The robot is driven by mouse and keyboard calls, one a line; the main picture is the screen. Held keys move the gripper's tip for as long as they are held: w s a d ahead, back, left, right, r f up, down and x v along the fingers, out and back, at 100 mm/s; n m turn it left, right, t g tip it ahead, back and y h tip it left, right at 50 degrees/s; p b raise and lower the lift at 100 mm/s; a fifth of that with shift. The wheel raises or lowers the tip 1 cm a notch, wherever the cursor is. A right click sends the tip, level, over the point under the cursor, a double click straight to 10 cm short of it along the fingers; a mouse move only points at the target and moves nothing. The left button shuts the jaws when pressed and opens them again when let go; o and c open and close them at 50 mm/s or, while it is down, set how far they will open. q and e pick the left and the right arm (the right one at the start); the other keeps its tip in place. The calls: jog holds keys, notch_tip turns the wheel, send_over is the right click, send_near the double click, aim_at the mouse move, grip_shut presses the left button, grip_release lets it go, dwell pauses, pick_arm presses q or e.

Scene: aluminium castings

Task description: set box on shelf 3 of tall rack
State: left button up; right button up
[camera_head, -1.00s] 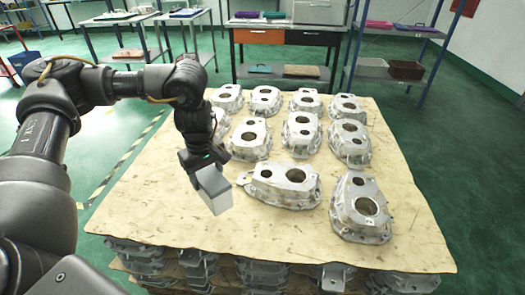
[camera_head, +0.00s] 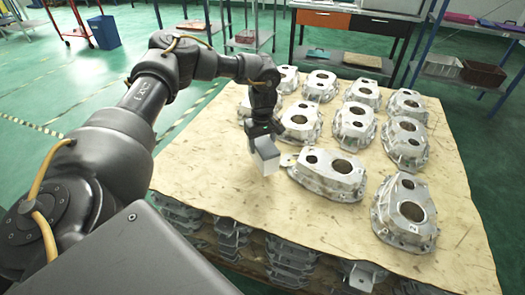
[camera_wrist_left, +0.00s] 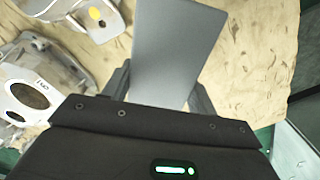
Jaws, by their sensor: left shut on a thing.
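A grey-white box (camera_head: 266,155) hangs in my left gripper (camera_head: 263,138), above the wooden sheet that carries the castings. My left gripper is shut on the box, and its two fingers lie on either side of it. In the left wrist view the box (camera_wrist_left: 175,50) shows as a plain grey face between the fingers of the left gripper (camera_wrist_left: 160,92). A blue-framed rack (camera_head: 420,45) stands at the back right; its top is cut off by the picture edge, so I cannot tell which shelf is shelf 3. My right gripper is not in view.
Several aluminium castings (camera_head: 326,172) stand in rows on the wooden sheet (camera_head: 235,198), with more stacked below. A workbench with drawers (camera_head: 325,18) stands behind. A blue bin (camera_head: 104,32) and a red trolley (camera_head: 68,30) are at the back left. Green floor is free at the left.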

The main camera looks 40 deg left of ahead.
pick_arm(q)
jog(key=shift+w+a+f, duration=0.15)
jog(key=shift+w+f, duration=0.05)
jog(key=shift+f, duration=0.15)
notch_tip(320, 180, down, 2)
jog(key=shift+f, duration=0.4)
jog(key=shift+f, duration=0.2)
jog(key=o, duration=1.3)
jog(key=shift+o, duration=0.2)
